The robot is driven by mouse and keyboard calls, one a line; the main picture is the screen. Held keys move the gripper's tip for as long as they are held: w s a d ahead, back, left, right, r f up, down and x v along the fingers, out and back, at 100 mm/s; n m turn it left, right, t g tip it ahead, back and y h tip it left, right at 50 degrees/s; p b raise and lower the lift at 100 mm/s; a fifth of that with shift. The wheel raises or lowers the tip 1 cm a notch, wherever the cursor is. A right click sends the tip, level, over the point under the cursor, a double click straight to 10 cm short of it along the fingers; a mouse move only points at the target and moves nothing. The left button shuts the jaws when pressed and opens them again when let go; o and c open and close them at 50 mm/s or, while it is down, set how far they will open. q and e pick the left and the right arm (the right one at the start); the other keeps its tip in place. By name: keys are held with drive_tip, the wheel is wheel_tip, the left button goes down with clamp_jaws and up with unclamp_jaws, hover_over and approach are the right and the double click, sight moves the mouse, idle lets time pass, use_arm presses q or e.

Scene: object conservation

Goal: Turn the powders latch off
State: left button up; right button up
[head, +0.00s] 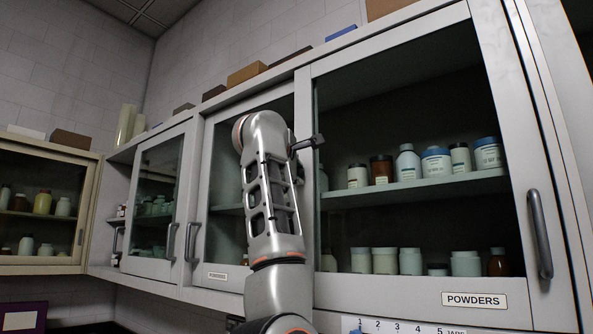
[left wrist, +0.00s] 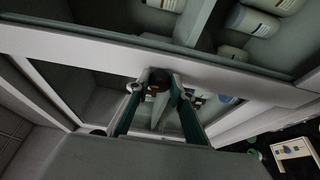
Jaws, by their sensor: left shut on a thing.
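The powders cabinet (head: 325,290) has a glass-fronted door frame and a white POWDERS label (head: 474,300) at its lower right. A small dark latch (head: 308,144) juts out from the frame post at the cabinet's left edge. My left gripper (head: 297,165) is up at this post, and my arm hides much of it. In the left wrist view, the fingers of my left gripper (left wrist: 160,88) close around the dark round end of the latch (left wrist: 158,78). The latch's exact angle is hard to tell. My right gripper is in neither view.
Bottles and jars (head: 422,162) stand on the shelves behind the glass. A vertical handle (head: 540,234) is at the right edge of the powders cabinet. More cabinets with handles (head: 192,241) run to the left. Boxes (head: 247,73) lie on top.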

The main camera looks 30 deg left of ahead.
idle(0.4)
use_arm(q)
drive_tip(key=o, duration=1.1)
drive_tip(key=shift+a, duration=0.1)
drive_tip(key=v, duration=0.7)
drive_tip(key=shift+s, duration=0.25)
